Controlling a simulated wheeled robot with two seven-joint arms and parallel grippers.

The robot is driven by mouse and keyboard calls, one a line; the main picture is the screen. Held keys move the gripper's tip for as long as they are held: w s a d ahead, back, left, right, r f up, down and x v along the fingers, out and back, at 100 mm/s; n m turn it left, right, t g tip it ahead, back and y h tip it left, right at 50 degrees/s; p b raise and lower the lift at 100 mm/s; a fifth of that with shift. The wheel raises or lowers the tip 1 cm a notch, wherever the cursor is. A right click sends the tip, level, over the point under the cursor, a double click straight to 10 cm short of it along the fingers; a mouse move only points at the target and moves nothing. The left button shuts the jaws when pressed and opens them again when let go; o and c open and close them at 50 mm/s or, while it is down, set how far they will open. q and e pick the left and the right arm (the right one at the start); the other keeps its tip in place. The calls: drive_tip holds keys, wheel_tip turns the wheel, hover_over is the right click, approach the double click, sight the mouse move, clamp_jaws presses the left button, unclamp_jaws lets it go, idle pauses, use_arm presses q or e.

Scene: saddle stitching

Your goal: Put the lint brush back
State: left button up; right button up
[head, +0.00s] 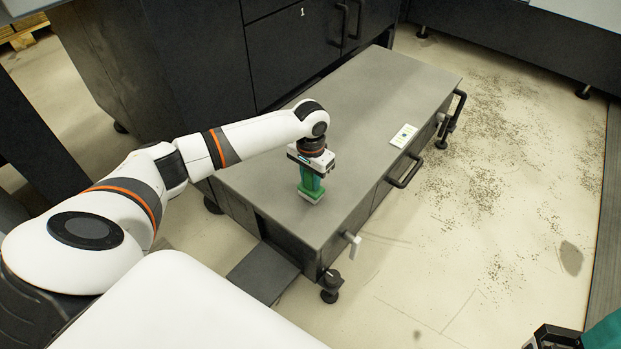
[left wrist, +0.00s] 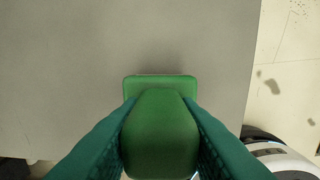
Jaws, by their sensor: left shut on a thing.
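The green lint brush (left wrist: 160,130) is between the two teal fingers of my left gripper (left wrist: 160,150) in the left wrist view, its wider flat head below the rounded handle. In the head view the left gripper (head: 312,177) points down over the grey bench top, shut on the brush. The brush's green head with a pale underside (head: 311,196) shows below the fingers. It is upright, at or just above the bench top; I cannot tell whether it touches. Part of my right gripper (head: 556,338) shows at the bottom right corner, cut off by the frame.
The grey bench (head: 375,95) is mostly clear. A small white card (head: 404,135) lies near its right edge. Black handles (head: 405,171) and a white knob (head: 352,244) stick out from its side. Dark cabinets (head: 300,50) stand behind. Dark debris (head: 490,150) is scattered on the floor.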

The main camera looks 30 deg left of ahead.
idle(0.3)
use_arm(q)
drive_tip(key=shift+f, duration=0.1)
drive_tip(key=o, duration=0.9)
